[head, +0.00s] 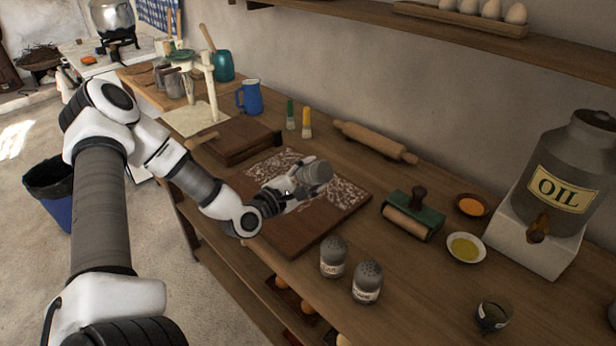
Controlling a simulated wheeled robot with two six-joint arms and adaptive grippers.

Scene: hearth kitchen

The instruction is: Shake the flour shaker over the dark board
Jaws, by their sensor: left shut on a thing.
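The dark board (288,236) lies on the wooden counter. White speckles, looking like flour, cover much of its far and right parts; its near left part is bare. My left gripper (298,185) is over the board, shut on a grey shaker (317,173). The held shaker is tilted, and the gripper hides part of it. I cannot read its label, and its exact height above the board is unclear. My right gripper is not in view.
Two similar labelled shakers (333,258) (367,282) stand upright just in front of the board. A green-backed roller tool (413,213), rolling pin (375,142) and two brushes (298,118) lie or stand around it. A brown wooden box (236,138) is behind left; an oil urn (562,185) stands right.

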